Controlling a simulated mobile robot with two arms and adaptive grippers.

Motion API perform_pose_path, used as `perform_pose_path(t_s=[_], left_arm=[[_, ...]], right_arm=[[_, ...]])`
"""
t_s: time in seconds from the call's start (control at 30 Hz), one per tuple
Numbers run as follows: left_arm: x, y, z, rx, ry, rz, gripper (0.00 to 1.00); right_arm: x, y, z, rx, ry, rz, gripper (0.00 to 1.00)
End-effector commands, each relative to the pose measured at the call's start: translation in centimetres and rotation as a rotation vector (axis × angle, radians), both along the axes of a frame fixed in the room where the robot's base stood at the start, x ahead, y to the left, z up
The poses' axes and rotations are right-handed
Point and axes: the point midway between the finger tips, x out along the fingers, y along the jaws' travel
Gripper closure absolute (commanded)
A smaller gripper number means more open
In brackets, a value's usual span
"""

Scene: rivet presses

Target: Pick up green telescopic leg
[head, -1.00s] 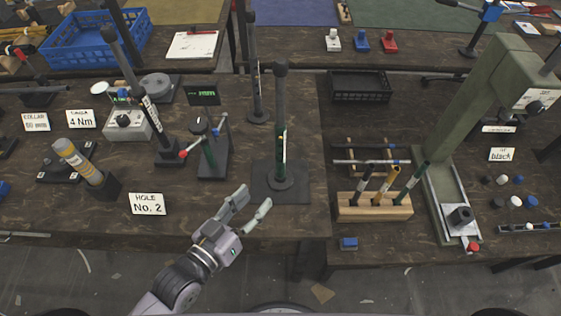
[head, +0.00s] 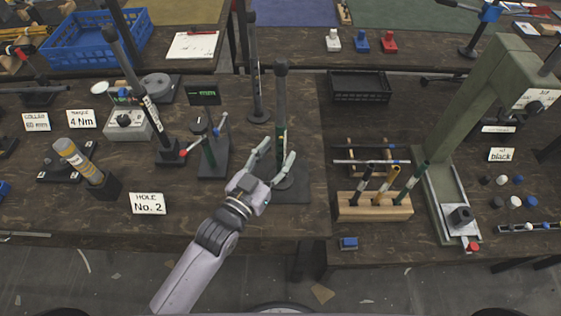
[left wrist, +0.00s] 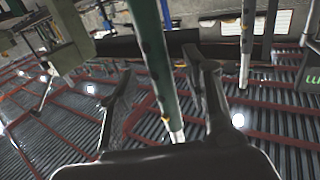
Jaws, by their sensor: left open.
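The green telescopic leg (head: 281,108) stands upright on a dark square base plate (head: 297,196) near the table's right end. It has a black upper part and knob and a green lower part. My left gripper (head: 277,154) is open at its lower part, one finger on each side in the picture. In the left wrist view the green tube (left wrist: 150,52) with its row of holes runs between the open fingers (left wrist: 158,68). I cannot tell whether either finger touches it. My right gripper is not in view.
A dark pole (head: 256,85) stands close behind the leg. A clamp fixture (head: 211,152) with red and blue ends is to the left.

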Motion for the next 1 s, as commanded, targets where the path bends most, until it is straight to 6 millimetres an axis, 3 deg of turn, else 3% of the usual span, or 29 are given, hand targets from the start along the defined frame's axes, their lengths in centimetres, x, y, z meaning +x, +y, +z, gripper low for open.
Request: perform_pose_path(t_s=[0.17,0.43,1.0], left_arm=[[1.9,-1.1,0.0,-0.001,0.000,0.000,0.56],[2.2,-1.3,-0.1,0.000,0.001,0.000,0.56],[2.1,-1.2,-0.1,-0.001,0.001,0.000,0.93]], right_arm=[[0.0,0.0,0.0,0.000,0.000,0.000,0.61],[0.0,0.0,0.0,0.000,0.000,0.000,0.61],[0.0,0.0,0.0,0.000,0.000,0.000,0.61]])
